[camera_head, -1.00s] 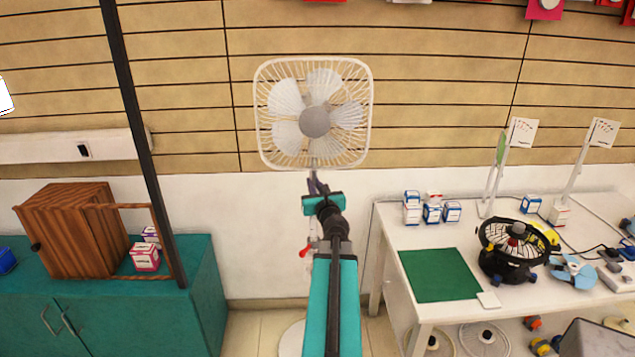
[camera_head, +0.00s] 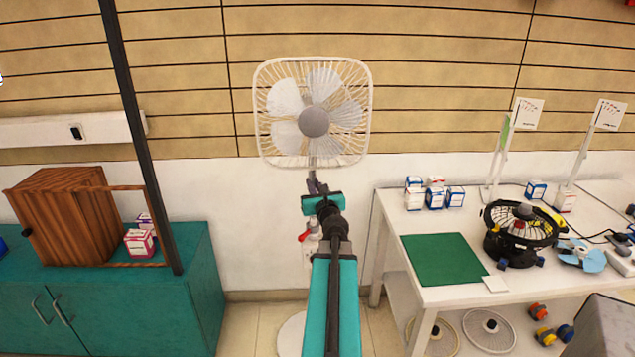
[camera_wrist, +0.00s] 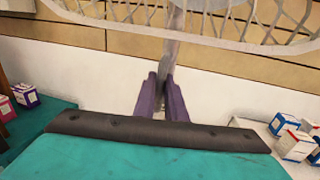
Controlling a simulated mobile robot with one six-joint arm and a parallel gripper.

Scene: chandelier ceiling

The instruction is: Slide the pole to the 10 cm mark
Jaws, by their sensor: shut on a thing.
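A white fan (camera_head: 314,112) with a square cage and a grey hub faces me in front of the wall in the head view. Its light pole (camera_wrist: 173,45) runs down from the cage in the wrist view. My gripper (camera_wrist: 163,92) has its two purple fingers shut on the pole, one on each side, just below the cage. In the head view my gripper (camera_head: 316,183) is under the fan. The lower pole is mostly hidden behind my arm. Part of a round white base (camera_head: 291,335) shows at the floor. I cannot read any centimetre marks on the pole.
A teal cabinet (camera_head: 188,262) with a wooden box (camera_head: 75,215) stands left. A white table (camera_head: 395,215) stands right, with a green mat (camera_head: 443,260), small boxes and a black fan (camera_head: 520,235). A dark post (camera_head: 140,140) stands left.

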